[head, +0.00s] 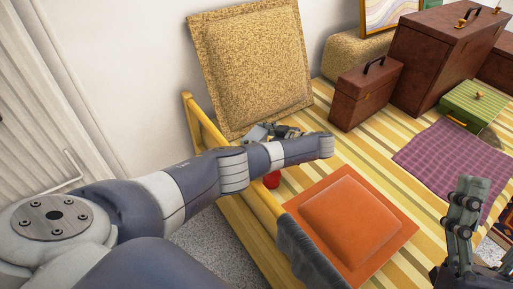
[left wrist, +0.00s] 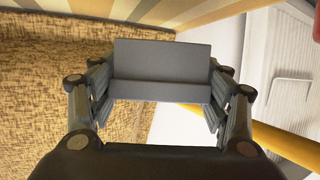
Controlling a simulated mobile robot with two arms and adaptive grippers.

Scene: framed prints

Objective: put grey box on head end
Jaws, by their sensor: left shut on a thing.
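The grey box (left wrist: 160,68) fills the middle of the left wrist view, held between the two fingers of my left gripper (left wrist: 160,105). In the head view a small part of the grey box (head: 257,133) shows beyond my left forearm, by the lower edge of the mottled yellow cushion. My left gripper (head: 287,131) is shut on it and partly hidden by the arm. The head end seems to be where this cushion (head: 250,65) leans against the wall on the yellow-striped bed (head: 322,155). My right gripper (head: 470,215) is at the lower right, partly cut off.
A yellow wooden rail (head: 207,122) edges the bed on the left. An orange cushion (head: 350,222) lies nearer me, beside a dark grey cloth (head: 305,255). Brown cases (head: 365,95), a green striped box (head: 473,103) and a purple checked cloth (head: 452,158) occupy the right. A small red thing (head: 271,180) shows below my arm.

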